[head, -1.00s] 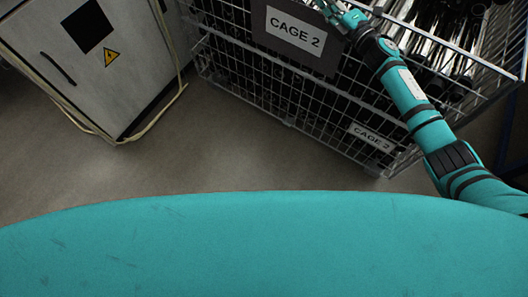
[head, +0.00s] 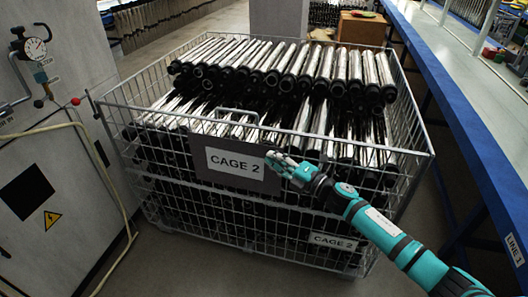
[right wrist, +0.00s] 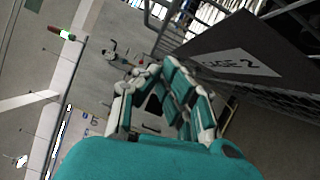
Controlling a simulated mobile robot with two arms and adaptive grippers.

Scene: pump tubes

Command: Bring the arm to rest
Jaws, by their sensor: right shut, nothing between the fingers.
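My right arm reaches in from the lower right of the head view. Its right gripper (head: 284,164) is shut and empty, in front of the right edge of the CAGE 2 sign (head: 230,165). In the right wrist view the fingers of the right gripper (right wrist: 165,80) show with nothing held, and the sign (right wrist: 238,64) is to their right. I cannot tell whether the fingers touch the sign. My left gripper is not in view.
The wire cage (head: 428,153) is full of shiny tubes with black ends (head: 310,65). A grey cabinet (head: 50,160) with a gauge and cable stands at the left. A blue-edged bench (head: 450,110) runs along the right. A cardboard box (head: 362,28) is behind the cage.

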